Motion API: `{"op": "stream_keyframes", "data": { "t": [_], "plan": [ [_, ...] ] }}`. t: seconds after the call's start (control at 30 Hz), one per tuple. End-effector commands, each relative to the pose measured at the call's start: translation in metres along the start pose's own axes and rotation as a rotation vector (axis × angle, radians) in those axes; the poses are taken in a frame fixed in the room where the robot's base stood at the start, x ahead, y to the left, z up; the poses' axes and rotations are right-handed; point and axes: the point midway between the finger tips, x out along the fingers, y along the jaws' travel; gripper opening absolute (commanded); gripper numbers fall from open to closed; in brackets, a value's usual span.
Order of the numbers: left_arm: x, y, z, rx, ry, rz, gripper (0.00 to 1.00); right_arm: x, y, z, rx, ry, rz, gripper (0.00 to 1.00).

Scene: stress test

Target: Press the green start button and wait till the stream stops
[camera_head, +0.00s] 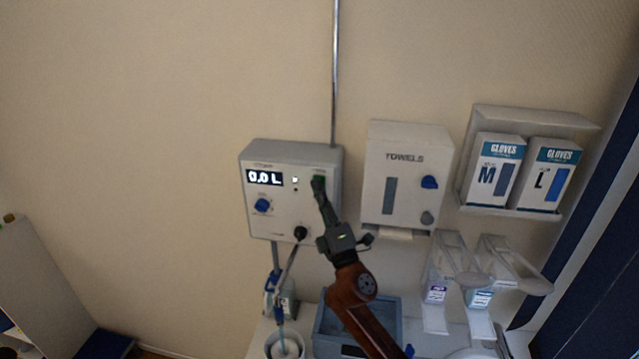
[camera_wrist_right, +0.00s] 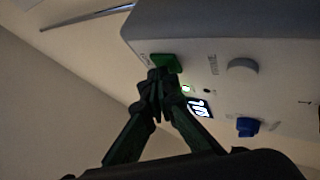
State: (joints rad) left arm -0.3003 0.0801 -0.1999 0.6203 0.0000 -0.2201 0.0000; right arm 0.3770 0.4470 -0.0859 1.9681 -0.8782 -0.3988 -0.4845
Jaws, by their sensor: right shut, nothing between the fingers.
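A white wall-mounted dispenser box (camera_head: 268,225) carries a lit display (camera_head: 265,178) reading 0.0 L. The green start button (camera_head: 320,181) is at the box's upper right, partly covered by my right gripper (camera_head: 318,186). In the right wrist view the green button (camera_wrist_right: 158,62) shows just beyond the closed fingertips (camera_wrist_right: 157,82). The fingers are shut with nothing between them, at or very close to the button; I cannot tell whether they touch or press it. A tube runs from the box down into a white bucket (camera_head: 272,347); no stream can be made out. My left gripper is not in view.
The box has a blue knob (camera_head: 262,205) and a black outlet (camera_head: 300,233). A towel dispenser (camera_head: 405,150) hangs close on the right, with glove boxes (camera_head: 493,165) beyond. A blue-grey basin (camera_head: 390,308) is below. The wall on the left is bare.

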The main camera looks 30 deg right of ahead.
Motion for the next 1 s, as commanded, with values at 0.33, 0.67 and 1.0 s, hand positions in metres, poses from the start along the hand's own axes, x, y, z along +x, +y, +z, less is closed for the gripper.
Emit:
{"op": "stream_keyframes", "data": {
  "t": [0.33, 0.67, 1.0],
  "plan": [
    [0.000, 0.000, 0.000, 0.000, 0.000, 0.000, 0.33, 0.001, -0.001, 0.002, 0.000, -0.002, -0.001, 0.00],
    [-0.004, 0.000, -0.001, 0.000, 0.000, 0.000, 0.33, -0.007, 0.004, -0.004, 0.001, -0.003, -0.003, 0.00],
    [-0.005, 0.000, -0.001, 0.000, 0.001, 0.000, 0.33, -0.012, 0.007, -0.007, 0.000, -0.002, -0.001, 0.00]
  ]
}}
